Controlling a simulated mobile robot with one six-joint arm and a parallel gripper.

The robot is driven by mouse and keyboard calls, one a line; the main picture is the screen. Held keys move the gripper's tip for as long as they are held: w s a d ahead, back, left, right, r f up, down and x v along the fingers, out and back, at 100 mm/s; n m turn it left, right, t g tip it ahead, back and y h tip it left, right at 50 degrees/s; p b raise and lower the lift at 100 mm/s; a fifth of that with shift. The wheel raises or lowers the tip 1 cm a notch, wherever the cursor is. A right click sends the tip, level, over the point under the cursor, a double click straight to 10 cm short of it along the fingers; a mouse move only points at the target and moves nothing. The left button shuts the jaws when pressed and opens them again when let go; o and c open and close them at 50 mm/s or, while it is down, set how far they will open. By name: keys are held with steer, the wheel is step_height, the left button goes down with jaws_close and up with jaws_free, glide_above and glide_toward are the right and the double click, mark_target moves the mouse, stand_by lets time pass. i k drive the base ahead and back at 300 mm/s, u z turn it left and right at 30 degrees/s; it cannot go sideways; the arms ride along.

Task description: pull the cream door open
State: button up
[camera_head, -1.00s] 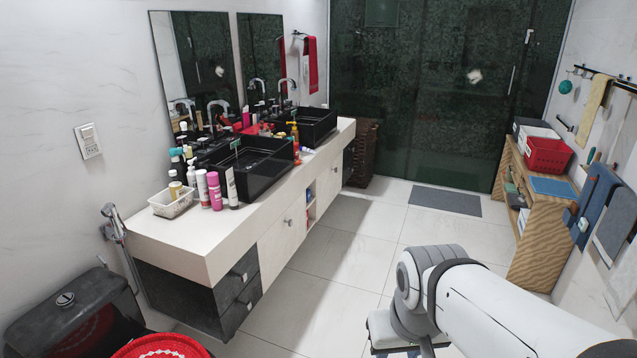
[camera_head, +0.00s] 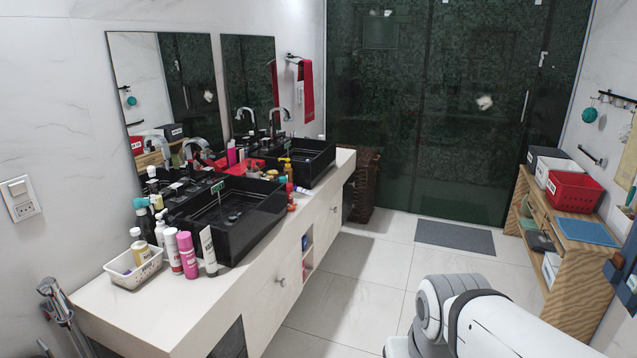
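The long white-topped vanity has cream door fronts with small round knobs. The nearer cream door (camera_head: 268,306) has a knob near its upper middle and looks shut. A farther cream door (camera_head: 327,222) also has a knob and looks shut. I cannot tell which one the task means. My arm, white with grey joints, shows at the bottom right, to the right of the vanity and apart from it. My gripper is out of view below the frame.
Two black vessel sinks (camera_head: 240,222) and several bottles stand on the countertop (camera_head: 120,308). A wooden shelf (camera_head: 570,290) with bins stands along the right wall. A grey mat (camera_head: 455,237) lies before the dark glass shower.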

mark_target(328, 225)
steer(key=z, duration=0.2)
steer(key=i, duration=4.05)
steer(key=u, duration=0.15)
